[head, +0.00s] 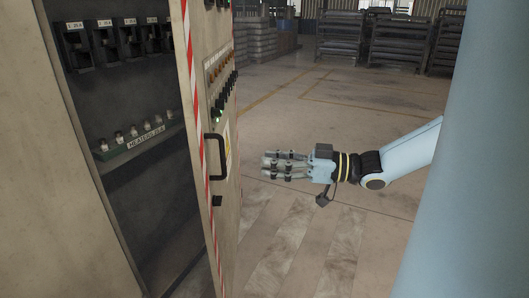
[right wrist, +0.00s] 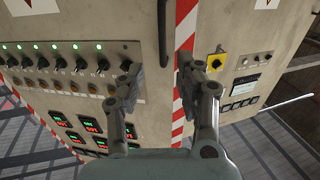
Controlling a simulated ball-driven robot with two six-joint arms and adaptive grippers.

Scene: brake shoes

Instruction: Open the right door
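The right door (head: 228,120) of a beige electrical cabinet shows nearly edge-on in the head view, with a red-and-white striped edge. It stands ajar, with the dark cabinet interior (head: 120,90) visible to its left. A black bar handle (head: 209,157) is on the door; it also shows in the right wrist view (right wrist: 163,30). My right gripper (head: 268,164) is to the right of the handle, fingers toward the door, with a gap between. In the right wrist view its fingers (right wrist: 158,75) are spread and empty, the handle lying beyond the gap. My left gripper is out of view.
Rows of knobs and lit indicators (right wrist: 75,65) are on the door face. A panel with a yellow switch (right wrist: 217,62) is beyond the striped edge. Dark stacked racks (head: 400,42) stand far back. The floor (head: 320,100) around the gripper is clear.

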